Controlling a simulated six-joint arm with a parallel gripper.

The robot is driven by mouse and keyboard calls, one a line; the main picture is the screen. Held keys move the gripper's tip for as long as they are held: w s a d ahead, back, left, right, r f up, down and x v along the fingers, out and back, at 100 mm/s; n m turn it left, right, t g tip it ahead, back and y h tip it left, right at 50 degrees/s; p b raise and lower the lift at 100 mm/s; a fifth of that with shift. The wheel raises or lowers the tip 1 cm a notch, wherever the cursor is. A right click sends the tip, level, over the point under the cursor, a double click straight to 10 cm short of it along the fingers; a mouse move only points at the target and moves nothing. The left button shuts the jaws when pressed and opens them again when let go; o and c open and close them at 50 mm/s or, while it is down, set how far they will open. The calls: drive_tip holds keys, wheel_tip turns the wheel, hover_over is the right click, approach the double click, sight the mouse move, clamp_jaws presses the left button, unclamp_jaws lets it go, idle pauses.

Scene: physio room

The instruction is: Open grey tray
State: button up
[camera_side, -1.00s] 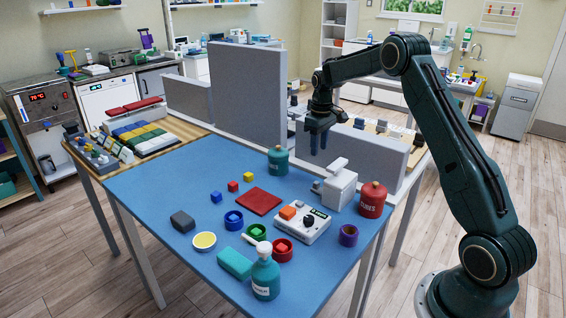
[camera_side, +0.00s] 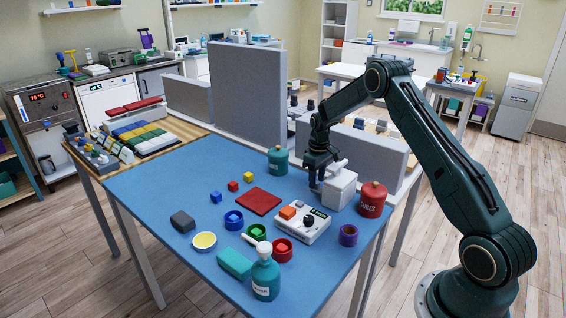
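No piece is plainly recognisable as a grey tray. The closest match is a pale grey-white box (camera_side: 341,190) at the back right of the blue table, with a lever-like piece on top. A small grey part stuck out of its left side in the earlier view; my gripper now covers that spot. My gripper (camera_side: 317,187) points down right at the box's left side, its fingertips low near the table. Whether the fingers touch or hold the small part is too small to tell. The box looks upright and closed.
A red jar (camera_side: 372,201) stands right of the box and a green jar (camera_side: 278,161) to its left. A white device (camera_side: 302,225) with an orange block lies in front. A low grey panel (camera_side: 365,152) stands behind. A red mat (camera_side: 258,202) lies left.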

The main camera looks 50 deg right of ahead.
drive_tip(key=shift+f, duration=0.3)
drive_tip(key=shift+c, duration=0.4)
clamp_jaws()
drive_tip(key=shift+w, duration=0.15)
drive_tip(key=shift+w+r, duration=0.1)
drive_tip(key=shift+w, duration=3.8)
drive_tip(key=shift+o, duration=0.4)
unclamp_jaws()
